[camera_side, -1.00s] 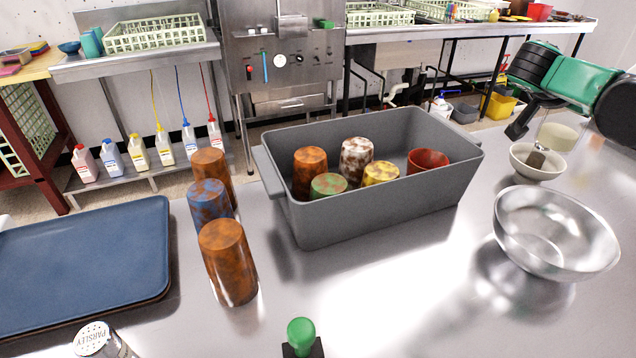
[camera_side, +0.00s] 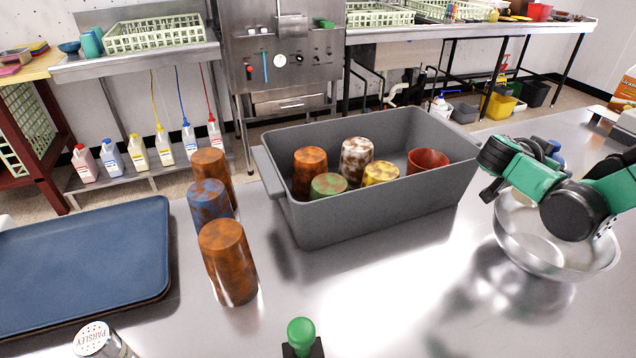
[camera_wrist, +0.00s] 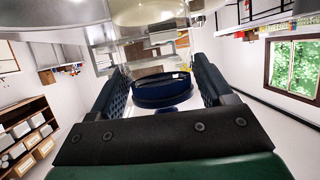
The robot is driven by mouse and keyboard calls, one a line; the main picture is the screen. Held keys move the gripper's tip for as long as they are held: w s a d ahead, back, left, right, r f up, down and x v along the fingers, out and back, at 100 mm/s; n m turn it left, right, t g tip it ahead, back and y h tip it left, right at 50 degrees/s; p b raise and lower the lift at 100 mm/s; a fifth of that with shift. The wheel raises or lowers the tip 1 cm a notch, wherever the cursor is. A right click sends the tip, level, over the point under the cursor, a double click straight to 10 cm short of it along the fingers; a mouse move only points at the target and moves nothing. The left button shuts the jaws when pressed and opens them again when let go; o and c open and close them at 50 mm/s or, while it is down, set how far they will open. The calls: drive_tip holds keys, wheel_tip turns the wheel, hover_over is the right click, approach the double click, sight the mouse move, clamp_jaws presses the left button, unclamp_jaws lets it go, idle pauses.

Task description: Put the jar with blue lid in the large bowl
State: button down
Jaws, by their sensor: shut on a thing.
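My gripper (camera_side: 491,188) is at the left rim of the large shiny metal bowl (camera_side: 540,258) in the side view, and my arm hides much of the bowl's far part. In the wrist view my gripper (camera_wrist: 161,76) is shut on the jar with a dark blue lid (camera_wrist: 162,92). The lid lies between the two padded fingers, with clear glass beyond it. In the side view I cannot make out the jar behind my wrist. A metal rim (camera_wrist: 50,14) fills the wrist view's upper left, probably the large bowl.
A grey tub (camera_side: 375,212) with several cups stands left of the large bowl. Speckled tumblers (camera_side: 228,264), a blue tray (camera_side: 80,262), a parsley shaker (camera_side: 98,340) and a green-knobbed stamp (camera_side: 301,335) are further left and in front. The counter between tub and stamp is clear.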

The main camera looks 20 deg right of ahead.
drive_tip(key=shift+f, duration=0.35)
unclamp_jaws()
drive_tip(key=shift+r, duration=0.3)
drive_tip(key=v, duration=1.2)
